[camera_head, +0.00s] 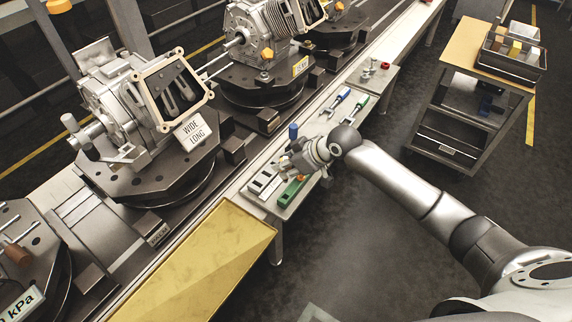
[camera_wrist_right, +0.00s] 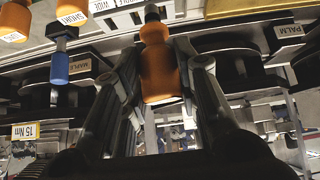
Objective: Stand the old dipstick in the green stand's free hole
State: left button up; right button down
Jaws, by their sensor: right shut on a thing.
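My right gripper (camera_head: 298,160) is over the narrow side table in the head view, close above the green stand (camera_head: 288,194). In the right wrist view the gripper (camera_wrist_right: 163,85) is shut on an orange handle (camera_wrist_right: 157,55), which I take to be the old dipstick's. Its rod cannot be made out. The green stand is a low block, partly hidden by the gripper. I cannot tell its free hole. My left gripper is not in view.
A pale slotted holder (camera_head: 262,184) lies left of the stand. A blue upright handle (camera_head: 293,130) is just behind the gripper. The conveyor with a grey gearbox (camera_head: 130,105) runs along the left. A cart (camera_head: 468,95) stands right.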

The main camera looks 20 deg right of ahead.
aim_at(287, 189)
jog(key=shift+f+b, duration=0.7)
jog(key=shift+f, duration=1)
jog(key=shift+f+b, duration=1)
jog(key=shift+f, duration=0.8)
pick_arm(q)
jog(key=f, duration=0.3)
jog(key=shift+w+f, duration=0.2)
pick_arm(e)
jog(key=shift+f, duration=0.1)
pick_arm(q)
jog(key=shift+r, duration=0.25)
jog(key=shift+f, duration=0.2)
pick_arm(e)
jog(key=shift+f, duration=0.25)
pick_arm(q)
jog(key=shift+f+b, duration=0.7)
pick_arm(e)
jog(key=shift+f, duration=1.35)
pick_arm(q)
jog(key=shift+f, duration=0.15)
pick_arm(e)
jog(key=shift+s+f, duration=0.1)
jog(key=shift+f, duration=0.25)
